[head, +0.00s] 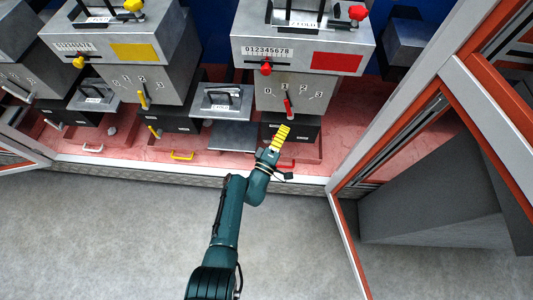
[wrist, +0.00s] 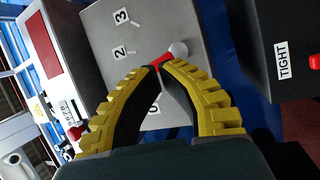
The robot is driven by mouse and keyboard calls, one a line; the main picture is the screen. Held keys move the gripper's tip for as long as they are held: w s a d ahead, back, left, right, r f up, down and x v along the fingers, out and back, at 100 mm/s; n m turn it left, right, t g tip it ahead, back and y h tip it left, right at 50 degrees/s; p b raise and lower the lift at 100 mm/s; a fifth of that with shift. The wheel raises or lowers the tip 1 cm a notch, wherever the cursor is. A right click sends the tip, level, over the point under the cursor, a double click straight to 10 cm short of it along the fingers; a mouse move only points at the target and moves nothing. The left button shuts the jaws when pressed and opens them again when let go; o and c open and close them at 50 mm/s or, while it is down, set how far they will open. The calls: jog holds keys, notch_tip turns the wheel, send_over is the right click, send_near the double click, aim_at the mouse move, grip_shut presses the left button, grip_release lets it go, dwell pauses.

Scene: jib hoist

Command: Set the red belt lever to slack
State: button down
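The red belt lever shows only as a red tip (wrist: 315,62) at the right edge of the wrist view, next to a "TIGHT" label (wrist: 283,60) on a dark box. In the head view this dark box (head: 308,131) sits under the red unit's dial, and my gripper (head: 284,128) covers part of it. In the wrist view my gripper (wrist: 159,66) has its yellow fingertips nearly together. They are in front of the red dial lever (wrist: 176,52) with its pale knob, and I cannot tell whether they touch it. I see nothing held.
The red dial lever also shows in the head view (head: 287,106), just above my fingers. A red handle (head: 280,164) is low in front. A yellow unit (head: 130,85) stands left. An orange-edged open door frame (head: 400,135) is at right. The grey floor is clear.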

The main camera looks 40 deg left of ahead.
jog(key=s+a+f+n+g+b, duration=0.1)
jog(key=s+a+f, duration=0.2)
jog(key=f, duration=0.2)
jog(key=s+a+f+n+g+y+b, duration=0.1)
jog(key=s+a+f, duration=0.2)
jog(key=f, duration=0.3)
jog(key=s+a+f+n+y+b, duration=0.1)
jog(key=s+a+f, duration=0.1)
jog(key=s+f, duration=0.2)
jog(key=shift+a+f+n+g, duration=0.3)
jog(key=shift+a+f+g, duration=0.1)
jog(key=shift+f, duration=0.3)
